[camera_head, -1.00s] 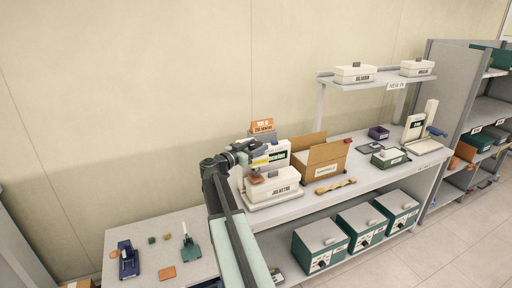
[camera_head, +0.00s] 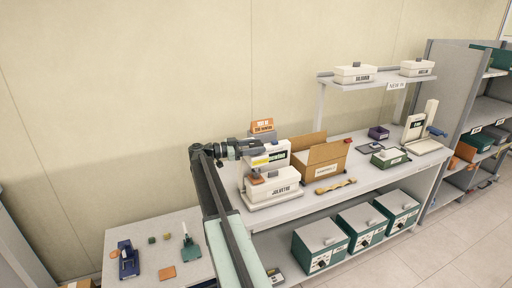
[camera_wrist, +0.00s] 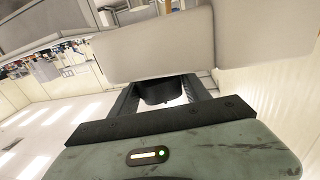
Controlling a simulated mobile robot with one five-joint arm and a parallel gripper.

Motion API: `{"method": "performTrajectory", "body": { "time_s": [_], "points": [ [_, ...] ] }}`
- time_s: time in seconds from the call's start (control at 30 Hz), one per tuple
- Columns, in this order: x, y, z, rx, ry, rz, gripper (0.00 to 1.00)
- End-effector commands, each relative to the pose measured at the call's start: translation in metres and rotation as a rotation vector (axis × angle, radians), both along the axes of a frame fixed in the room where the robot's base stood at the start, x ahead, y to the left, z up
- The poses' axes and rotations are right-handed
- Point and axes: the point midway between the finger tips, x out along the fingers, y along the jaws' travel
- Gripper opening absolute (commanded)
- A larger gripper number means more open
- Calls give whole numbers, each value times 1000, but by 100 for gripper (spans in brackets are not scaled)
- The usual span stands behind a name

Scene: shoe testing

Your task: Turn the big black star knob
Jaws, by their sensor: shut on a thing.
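The white machine (camera_head: 272,182) with the label "JULASTRE" stands at the left end of the workbench. My gripper (camera_head: 246,148) reaches its upper left side from the left, about level. In the wrist view my gripper (camera_wrist: 160,88) has a dark round knob (camera_wrist: 158,92) between its two fingers and is shut on it. The knob sits against the pale machine body (camera_wrist: 155,45), which fills the upper middle of that view. The knob's star shape cannot be made out, and in the head view my gripper hides it.
An open cardboard box (camera_head: 322,160) stands right of the machine, with a yellowish tool (camera_head: 336,187) in front. An orange sign (camera_head: 263,126) rises behind the machine. A low table (camera_head: 150,228) with small items stands at the lower left.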

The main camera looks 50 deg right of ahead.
Motion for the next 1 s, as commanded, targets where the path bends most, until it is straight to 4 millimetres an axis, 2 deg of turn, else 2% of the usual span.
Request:
{"method": "performTrajectory", "body": {
  "time_s": [0.37, 0.4, 0.43, 0.47, 0.8, 1.0],
  "points": [
    [0, 0, 1, -2, 1, -2, 15],
    [0, 0, 1, -2, 1, -2, 66],
    [0, 0, 1, -2, 1, -2, 75],
    [0, 0, 1, -2, 1, -2, 77],
    [1, 2, 0, -1, 1, -2, 77],
    [14, 22, 0, -1, 1, 0, 77]
  ]
}}
